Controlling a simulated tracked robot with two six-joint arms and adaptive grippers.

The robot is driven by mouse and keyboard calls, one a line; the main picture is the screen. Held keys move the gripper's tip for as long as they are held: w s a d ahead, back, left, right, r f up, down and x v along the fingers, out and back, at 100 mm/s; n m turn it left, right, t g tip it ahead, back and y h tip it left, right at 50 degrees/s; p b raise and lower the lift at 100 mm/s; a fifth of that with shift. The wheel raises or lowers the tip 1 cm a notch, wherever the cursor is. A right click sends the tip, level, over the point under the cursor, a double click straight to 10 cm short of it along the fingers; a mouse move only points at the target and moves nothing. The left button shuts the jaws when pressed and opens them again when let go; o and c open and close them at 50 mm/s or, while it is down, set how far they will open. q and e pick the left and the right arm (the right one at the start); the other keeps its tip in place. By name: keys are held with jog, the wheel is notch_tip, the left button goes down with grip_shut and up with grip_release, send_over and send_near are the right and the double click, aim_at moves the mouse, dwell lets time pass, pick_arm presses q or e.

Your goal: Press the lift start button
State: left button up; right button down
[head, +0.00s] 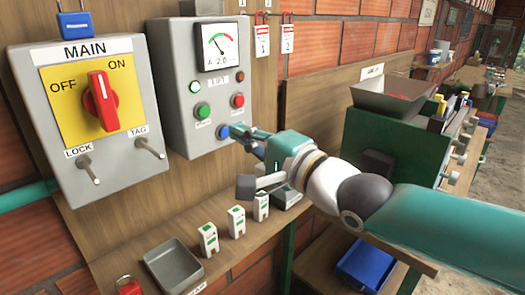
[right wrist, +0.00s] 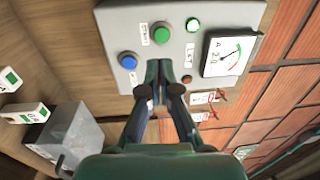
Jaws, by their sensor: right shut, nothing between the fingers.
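The grey control box (head: 180,70) on the wooden board carries a green button (head: 202,110), a red button (head: 238,100) and a blue button (head: 223,132), with small labels too small to read. My right gripper (head: 232,133) is shut and empty, its fingertips close to the blue button at the box's lower right. In the right wrist view the fingertips (right wrist: 166,75) lie over the box's edge, to the right of the blue button (right wrist: 128,61) and below the green button (right wrist: 161,34). The red button is hidden there. I cannot tell whether the tips touch the box. My left gripper is out of view.
A MAIN switch box (head: 90,115) with a red rotary handle hangs at left. A gauge (head: 217,45) tops the control box. Below, a shelf holds a grey tray (head: 174,268) and small white-green blocks (head: 208,240). A green machine (head: 385,140) stands right of my gripper.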

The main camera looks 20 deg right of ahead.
jog(key=v, duration=0.4)
jog(key=shift+s, duration=0.1)
dwell(0.8)
